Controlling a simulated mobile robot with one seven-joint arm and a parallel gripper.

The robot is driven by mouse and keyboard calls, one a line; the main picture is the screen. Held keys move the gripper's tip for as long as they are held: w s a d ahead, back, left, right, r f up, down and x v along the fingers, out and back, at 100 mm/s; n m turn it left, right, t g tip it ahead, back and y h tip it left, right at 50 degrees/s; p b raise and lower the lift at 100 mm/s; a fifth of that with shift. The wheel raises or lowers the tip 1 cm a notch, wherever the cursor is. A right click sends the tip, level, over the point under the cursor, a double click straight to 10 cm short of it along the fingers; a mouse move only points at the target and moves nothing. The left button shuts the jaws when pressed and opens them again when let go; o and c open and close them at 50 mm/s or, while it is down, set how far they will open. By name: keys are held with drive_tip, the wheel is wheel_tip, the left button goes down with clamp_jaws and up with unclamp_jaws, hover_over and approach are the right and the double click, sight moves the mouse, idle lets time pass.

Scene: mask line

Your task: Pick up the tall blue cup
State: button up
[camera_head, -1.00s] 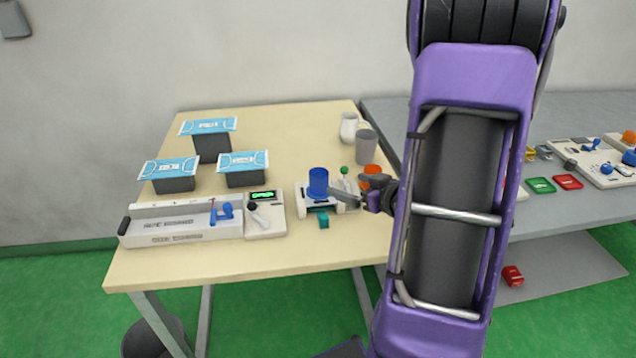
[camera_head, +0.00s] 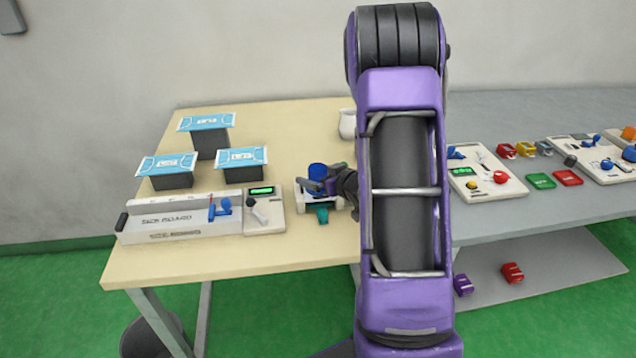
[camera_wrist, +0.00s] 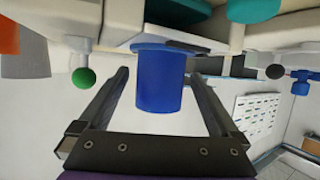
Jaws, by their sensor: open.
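The tall blue cup (camera_head: 317,171) stands on a small white device (camera_head: 303,199) on the wooden table, partly hidden behind my gripper in the head view. In the wrist view the blue cup (camera_wrist: 160,80) appears between the two dark fingers of my gripper (camera_wrist: 158,95). White space shows between the cup and each finger, so they look apart. My gripper (camera_head: 322,184) is open at the cup in the head view.
A white jug (camera_head: 347,124) stands behind my arm. A green ball knob (camera_wrist: 83,77) is beside the left finger in the wrist view. A mask machine (camera_head: 180,218) and blue-topped boxes (camera_head: 205,124) are on the left. The table's front left is clear.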

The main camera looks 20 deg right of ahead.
sight(312, 174)
drive_tip(key=shift+x, duration=1.55)
drive_tip(key=shift+f, duration=0.1)
drive_tip(key=shift+c, duration=0.2)
drive_tip(key=c, duration=1.4)
